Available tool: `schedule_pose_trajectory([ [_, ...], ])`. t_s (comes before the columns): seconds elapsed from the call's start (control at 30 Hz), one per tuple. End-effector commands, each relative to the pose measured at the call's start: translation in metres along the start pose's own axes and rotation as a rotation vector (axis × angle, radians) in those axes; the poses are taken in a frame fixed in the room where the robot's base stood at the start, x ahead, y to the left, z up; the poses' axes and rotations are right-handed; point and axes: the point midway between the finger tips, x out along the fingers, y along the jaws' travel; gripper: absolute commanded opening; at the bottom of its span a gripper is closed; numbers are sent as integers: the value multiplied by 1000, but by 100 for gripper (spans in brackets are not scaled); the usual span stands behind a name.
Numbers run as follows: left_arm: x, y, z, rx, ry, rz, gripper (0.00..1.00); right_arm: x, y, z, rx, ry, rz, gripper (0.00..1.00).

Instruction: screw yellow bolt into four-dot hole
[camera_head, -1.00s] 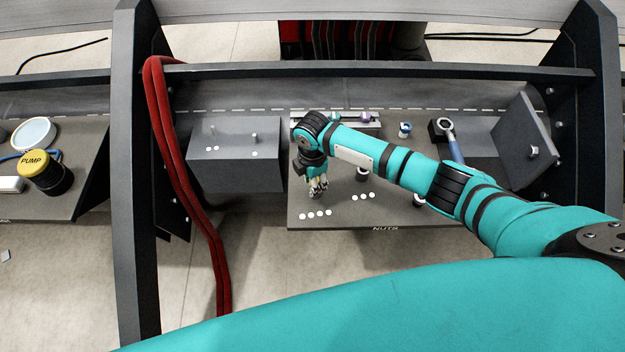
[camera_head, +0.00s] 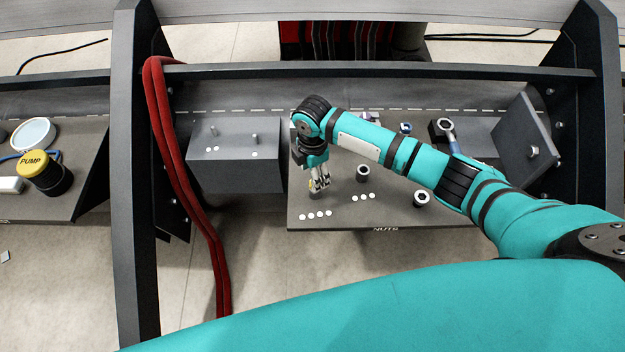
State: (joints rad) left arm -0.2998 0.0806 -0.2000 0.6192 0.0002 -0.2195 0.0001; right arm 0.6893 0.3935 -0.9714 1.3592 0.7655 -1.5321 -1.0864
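The four-dot row (camera_head: 315,215) lies at the front left of the dark panel marked NUTS (camera_head: 400,214). The hole that goes with it is hidden behind my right gripper (camera_head: 320,188), which points down just behind the dots. A small yellow patch (camera_head: 311,185) shows at the left of its fingertips and may be part of the yellow bolt. I cannot tell whether the fingers are shut on it or around it, nor whether it sits in a hole. My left gripper is not in view.
Right of the gripper stand two round dark sockets, one behind the three-dot row (camera_head: 365,196) and one farther right (camera_head: 421,198). A grey block (camera_head: 235,172) with pegs is at left. A wrench (camera_head: 447,130) lies behind right. Red hoses (camera_head: 190,200) hang left.

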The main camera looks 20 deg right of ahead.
Motion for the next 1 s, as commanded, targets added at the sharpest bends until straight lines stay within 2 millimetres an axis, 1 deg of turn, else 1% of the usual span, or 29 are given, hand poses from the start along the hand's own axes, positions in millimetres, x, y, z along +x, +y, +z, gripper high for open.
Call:
schedule_pose_trajectory([
  [0.03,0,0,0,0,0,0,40,-13,1,0,-2,0,4,59],
  [0.2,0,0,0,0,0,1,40,-46,1,0,-1,0,3,59],
  [0.3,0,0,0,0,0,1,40,-59,1,0,-1,0,2,59],
  [0.4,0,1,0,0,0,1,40,-66,0,0,0,0,1,59],
  [0.57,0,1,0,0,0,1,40,-70,0,0,1,0,-1,59],
  [1.0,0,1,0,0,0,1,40,-70,0,0,0,0,0,59],
])
